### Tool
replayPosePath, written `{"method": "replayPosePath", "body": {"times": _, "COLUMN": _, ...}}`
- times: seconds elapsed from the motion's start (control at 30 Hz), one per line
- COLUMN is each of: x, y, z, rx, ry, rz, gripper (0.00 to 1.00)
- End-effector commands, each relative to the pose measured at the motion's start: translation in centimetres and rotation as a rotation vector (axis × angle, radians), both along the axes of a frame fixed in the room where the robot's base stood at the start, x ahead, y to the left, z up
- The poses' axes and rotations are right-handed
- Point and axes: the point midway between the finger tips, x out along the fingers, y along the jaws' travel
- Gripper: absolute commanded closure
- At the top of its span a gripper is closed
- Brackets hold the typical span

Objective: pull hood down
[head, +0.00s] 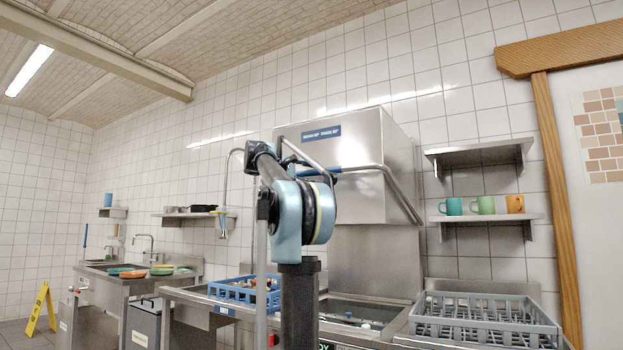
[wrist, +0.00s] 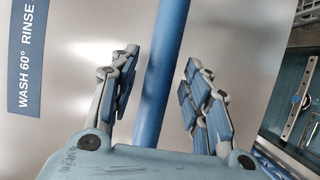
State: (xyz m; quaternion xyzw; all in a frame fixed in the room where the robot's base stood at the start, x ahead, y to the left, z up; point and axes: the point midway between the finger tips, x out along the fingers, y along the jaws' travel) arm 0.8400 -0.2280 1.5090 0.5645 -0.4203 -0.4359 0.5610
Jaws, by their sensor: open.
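The steel dishwasher hood (head: 350,145) is raised, with an open space beneath it. Its blue handle bar (head: 362,168) crosses the front of the hood. In the wrist view, the bar (wrist: 166,60) runs from the top edge down to the palm. My gripper (wrist: 160,62) is open, with one finger on each side of the bar and a visible gap to both. I cannot tell how deep the bar lies between the fingers. In the head view my arm hides the gripper and the left part of the handle.
A grey rack (head: 480,318) stands on the right-hand counter. A blue crate (head: 245,291) stands left of the machine. A shelf with mugs (head: 485,205) hangs at the right. A thin tap pipe (head: 223,185) rises left of my arm. A yellow floor sign (head: 40,310) stands far left.

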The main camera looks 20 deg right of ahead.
Motion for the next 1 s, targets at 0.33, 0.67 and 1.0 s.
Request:
{"method": "replayPosePath", "body": {"times": 0.33, "x": 0.3, "y": -1.2, "z": 0.0, "rx": 0.000, "ry": 0.000, "rz": 0.000, "gripper": 0.56}}
{"method": "replayPosePath", "body": {"times": 0.67, "x": 0.3, "y": -1.2, "z": 0.0, "rx": 0.000, "ry": 0.000, "rz": 0.000, "gripper": 0.99}}
{"method": "replayPosePath", "body": {"times": 1.0, "x": 0.1, "y": -1.5, "z": -0.6, "rx": -0.004, "ry": -0.005, "rz": -0.006, "gripper": 1.00}}
